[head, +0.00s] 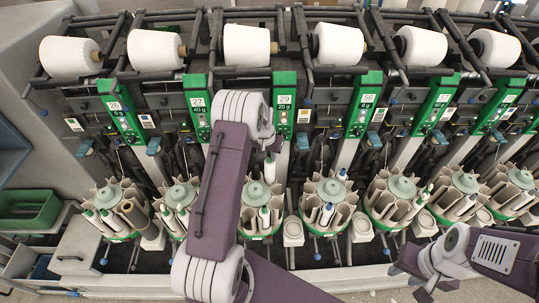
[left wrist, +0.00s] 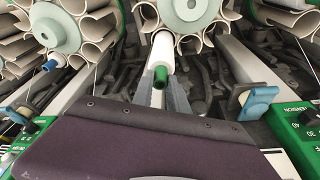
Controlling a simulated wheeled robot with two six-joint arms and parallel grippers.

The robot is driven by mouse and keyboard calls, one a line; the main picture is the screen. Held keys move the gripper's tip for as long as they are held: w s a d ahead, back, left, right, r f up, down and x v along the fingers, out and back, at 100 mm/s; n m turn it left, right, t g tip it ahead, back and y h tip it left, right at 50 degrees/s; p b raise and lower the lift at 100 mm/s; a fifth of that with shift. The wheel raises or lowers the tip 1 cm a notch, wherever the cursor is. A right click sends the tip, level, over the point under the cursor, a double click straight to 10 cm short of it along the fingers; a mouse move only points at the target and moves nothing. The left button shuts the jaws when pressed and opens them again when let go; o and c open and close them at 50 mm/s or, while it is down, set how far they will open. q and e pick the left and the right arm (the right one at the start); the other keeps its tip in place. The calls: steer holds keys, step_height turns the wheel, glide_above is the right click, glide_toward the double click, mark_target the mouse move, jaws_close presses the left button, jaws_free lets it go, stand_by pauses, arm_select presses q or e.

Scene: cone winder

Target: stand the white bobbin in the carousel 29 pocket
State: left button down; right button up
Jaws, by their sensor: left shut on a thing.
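The white bobbin (left wrist: 162,48), with a green tip, is between the fingers of my left gripper (left wrist: 164,95) in the left wrist view. In the head view the bobbin (head: 270,172) stands roughly upright over the back of the carousel under the label 29 (head: 258,192), and my left gripper (head: 272,152) is partly hidden by my arm. The bobbin's lower end meets the carousel's pockets in the picture; I cannot tell whether it is inside one. Another white bobbin (head: 264,217) stands in a front pocket of this carousel. My right gripper (head: 412,280) looks open and empty at lower right.
Neighbouring carousels stand left (head: 180,195) and right (head: 328,190), several holding bobbins. Green-and-black winding heads (head: 284,100) and white cones (head: 247,45) line the back. A blue lever (left wrist: 258,98) is right of the gripper. A green bin (head: 28,208) is at far left.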

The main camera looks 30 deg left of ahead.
mark_target(269, 160)
arm_select(q)
steer(key=shift+f+b, duration=1.6)
steer(key=shift+f, duration=0.75)
steer(key=shift+f+b, duration=1.75)
steer(key=shift+f, duration=0.55)
steer(key=shift+f+b, duration=0.75)
steer(key=shift+f, duration=0.1)
steer(key=c, duration=1.2)
jaws_free()
steer(key=shift+c, duration=0.2)
